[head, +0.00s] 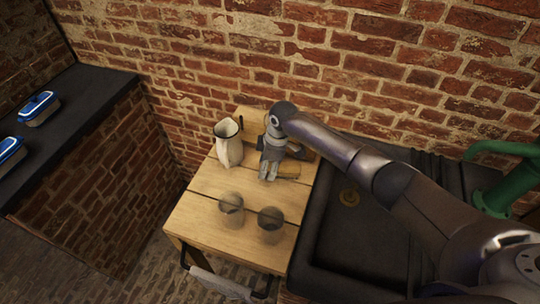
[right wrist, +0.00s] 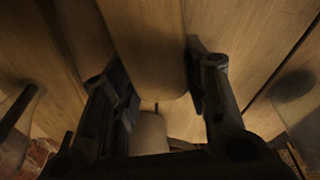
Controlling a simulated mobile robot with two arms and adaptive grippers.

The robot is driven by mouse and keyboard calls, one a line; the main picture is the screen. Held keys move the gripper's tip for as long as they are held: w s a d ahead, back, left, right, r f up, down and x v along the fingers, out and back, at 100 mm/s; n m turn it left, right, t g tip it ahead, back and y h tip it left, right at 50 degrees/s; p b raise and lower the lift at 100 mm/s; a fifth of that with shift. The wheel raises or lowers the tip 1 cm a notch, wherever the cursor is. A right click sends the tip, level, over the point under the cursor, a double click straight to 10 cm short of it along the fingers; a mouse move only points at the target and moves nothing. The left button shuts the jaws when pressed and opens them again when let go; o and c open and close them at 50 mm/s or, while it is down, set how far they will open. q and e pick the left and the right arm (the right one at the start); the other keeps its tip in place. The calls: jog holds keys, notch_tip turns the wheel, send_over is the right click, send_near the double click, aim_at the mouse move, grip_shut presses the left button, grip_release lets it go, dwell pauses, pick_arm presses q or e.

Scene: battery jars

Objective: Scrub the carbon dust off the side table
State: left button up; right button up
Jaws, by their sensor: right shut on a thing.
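The wooden side table (head: 205,193) stands against the brick wall, left of the black sink. My right gripper (head: 268,174) points down over its back right part. It is shut on a pale wooden piece (head: 288,171), perhaps a brush or block. In the right wrist view this wooden piece (right wrist: 155,75), with a rounded end, lies between the fingers (right wrist: 160,95). I cannot tell whether it touches the tabletop. I cannot make out any carbon dust for certain. My left gripper is out of view.
A pale pitcher (head: 229,150) stands left of my gripper. Two blue-topped brushes (head: 38,108) (head: 10,152) lie on the black counter (head: 75,103). The black sink (head: 345,240) is right.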

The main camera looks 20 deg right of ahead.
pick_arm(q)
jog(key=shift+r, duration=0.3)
pick_arm(e)
jog(key=shift+s+a+f, duration=0.15)
jog(key=shift+s, duration=0.25)
